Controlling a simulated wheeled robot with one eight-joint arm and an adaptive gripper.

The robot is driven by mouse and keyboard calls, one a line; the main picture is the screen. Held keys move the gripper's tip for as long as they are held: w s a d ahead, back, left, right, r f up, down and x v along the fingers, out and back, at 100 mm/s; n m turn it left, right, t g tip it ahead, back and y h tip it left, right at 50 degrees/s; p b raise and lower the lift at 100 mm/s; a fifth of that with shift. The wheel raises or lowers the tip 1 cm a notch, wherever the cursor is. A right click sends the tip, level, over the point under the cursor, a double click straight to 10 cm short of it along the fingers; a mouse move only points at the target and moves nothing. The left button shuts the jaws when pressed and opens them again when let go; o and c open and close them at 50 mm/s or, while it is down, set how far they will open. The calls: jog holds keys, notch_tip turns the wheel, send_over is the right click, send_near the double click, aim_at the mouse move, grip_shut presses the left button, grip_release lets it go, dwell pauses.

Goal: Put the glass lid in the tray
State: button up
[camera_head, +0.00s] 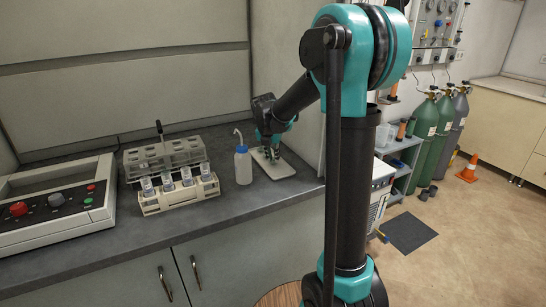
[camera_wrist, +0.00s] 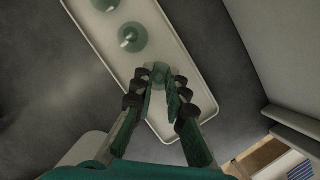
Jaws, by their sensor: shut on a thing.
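The white tray (camera_head: 284,173) lies on the grey worktop near its right end, under my gripper (camera_head: 271,150). In the wrist view the tray (camera_wrist: 163,28) is long, shallow and raised at its rim. Two greenish glass lids, one fully in view (camera_wrist: 132,37) and one cut by the top edge (camera_wrist: 105,4), sit in it. My gripper (camera_wrist: 160,82) is shut on a glass lid (camera_wrist: 159,70), held between the fingertips over the near end of the tray. I cannot tell whether this lid touches the tray floor. The held lid is mostly hidden by the fingers.
A control box (camera_head: 58,210) fills the left end. The wall is close behind the tray.

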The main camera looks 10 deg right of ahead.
jog(key=shift+f, duration=0.1)
jog(key=o, duration=0.7)
jog(key=shift+o, duration=0.2)
jog(key=v, duration=1.2)
